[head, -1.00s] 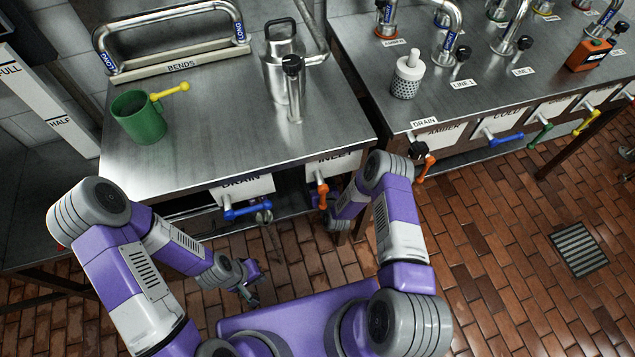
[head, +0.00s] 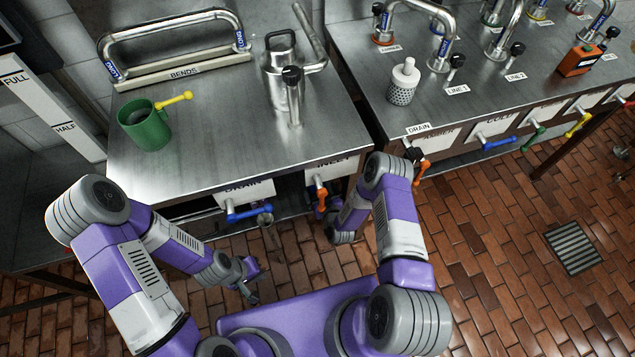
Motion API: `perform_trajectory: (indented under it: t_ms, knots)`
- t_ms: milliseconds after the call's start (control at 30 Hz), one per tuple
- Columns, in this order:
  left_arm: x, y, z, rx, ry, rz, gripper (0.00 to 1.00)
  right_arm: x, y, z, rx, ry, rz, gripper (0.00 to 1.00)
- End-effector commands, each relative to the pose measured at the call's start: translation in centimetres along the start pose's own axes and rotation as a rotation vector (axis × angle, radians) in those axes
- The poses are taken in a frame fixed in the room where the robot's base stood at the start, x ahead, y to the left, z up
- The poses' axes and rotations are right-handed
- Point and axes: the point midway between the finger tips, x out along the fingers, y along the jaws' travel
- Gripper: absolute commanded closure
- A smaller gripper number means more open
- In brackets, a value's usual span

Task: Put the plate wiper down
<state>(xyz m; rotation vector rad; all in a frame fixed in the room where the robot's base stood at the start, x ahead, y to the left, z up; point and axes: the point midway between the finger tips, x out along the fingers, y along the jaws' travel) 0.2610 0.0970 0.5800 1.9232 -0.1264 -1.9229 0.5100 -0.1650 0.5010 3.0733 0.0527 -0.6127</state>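I cannot make out a plate wiper anywhere in the head view. My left gripper (head: 251,279) hangs low over the brick floor, in front of the left steel bench (head: 215,125) and below its blue drain handle. Its fingers look apart, and I see nothing clearly held between them. My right arm reaches down beside the inlet handle.
A white-topped shaker (head: 403,82) stands on the right bench. Blue (head: 247,212) and orange (head: 320,193) handles stick out at the left bench's front.

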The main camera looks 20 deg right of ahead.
Motion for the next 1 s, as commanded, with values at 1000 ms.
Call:
perform_trajectory:
  t_ms: [1000]
  knots:
    - [-4.1, 1.5, 0.2, 0.0, 0.0, 0.0, 1.0, -6.9, 0.0, 0.0, 0.0, 0.001, -0.001, 0.01]
